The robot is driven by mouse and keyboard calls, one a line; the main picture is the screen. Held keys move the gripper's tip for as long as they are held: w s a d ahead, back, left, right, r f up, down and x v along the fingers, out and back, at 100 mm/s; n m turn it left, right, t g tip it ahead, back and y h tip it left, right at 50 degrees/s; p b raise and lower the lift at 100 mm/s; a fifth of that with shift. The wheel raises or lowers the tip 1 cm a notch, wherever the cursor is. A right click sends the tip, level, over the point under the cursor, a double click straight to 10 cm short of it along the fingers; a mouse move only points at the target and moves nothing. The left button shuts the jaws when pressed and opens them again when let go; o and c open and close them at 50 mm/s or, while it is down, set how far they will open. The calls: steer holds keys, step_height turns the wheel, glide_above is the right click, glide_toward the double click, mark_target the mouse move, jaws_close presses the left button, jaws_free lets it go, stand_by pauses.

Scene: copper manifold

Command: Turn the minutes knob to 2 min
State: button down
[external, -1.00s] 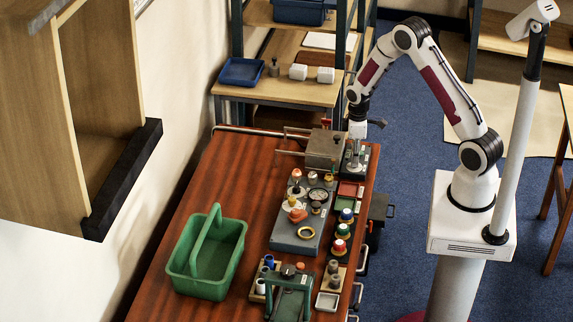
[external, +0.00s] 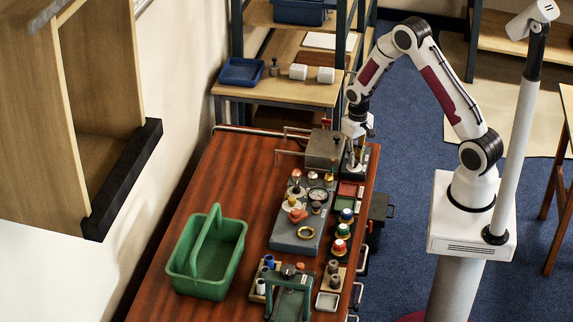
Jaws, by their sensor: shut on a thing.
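A dark grey unit (external: 367,158) stands at the far right end of the red-brown table, beside a grey metal box. My gripper (external: 353,157) points down over this unit. It is shut on a small part there, which I take to be the minutes knob. The knob and its scale are hidden by the fingers and too small to read, so I cannot tell its setting.
The grey box (external: 323,148) with metal pipes is just left of my gripper. A grey manifold panel (external: 290,236) with valves and a gauge lies nearer. A green basket (external: 207,260) stands at the left. The table's middle left is clear.

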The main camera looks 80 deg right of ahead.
steer(key=m, duration=0.5)
steer(key=shift+m, duration=2.1)
steer(key=c, duration=1.9)
jaws_free()
steer(key=shift+r, duration=0.1)
steer(key=shift+r, duration=0.75)
step_height(320, 180, up, 10)
steer(key=shift+r, duration=0.15)
